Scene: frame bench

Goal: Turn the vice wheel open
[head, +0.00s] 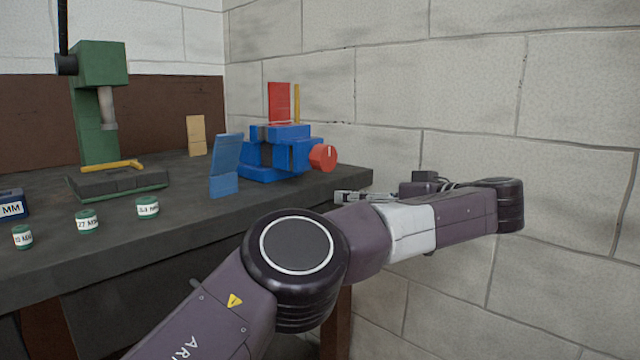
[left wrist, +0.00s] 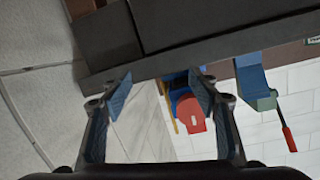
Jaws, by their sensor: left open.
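The blue vice (head: 285,157) stands at the bench's right end in the head view. Its round red wheel (head: 324,157), with a white mark, faces right. My left gripper (head: 342,197) is open and empty, beside the bench's right end, lower than the wheel and apart from it. In the left wrist view my open fingers (left wrist: 162,92) frame part of the vice, seen upside down. A red shape (left wrist: 190,116) shows near the right finger; I cannot tell how much of it is the wheel and how much the red board behind. My right gripper is not in view.
A block wall (head: 480,80) is close on the right.

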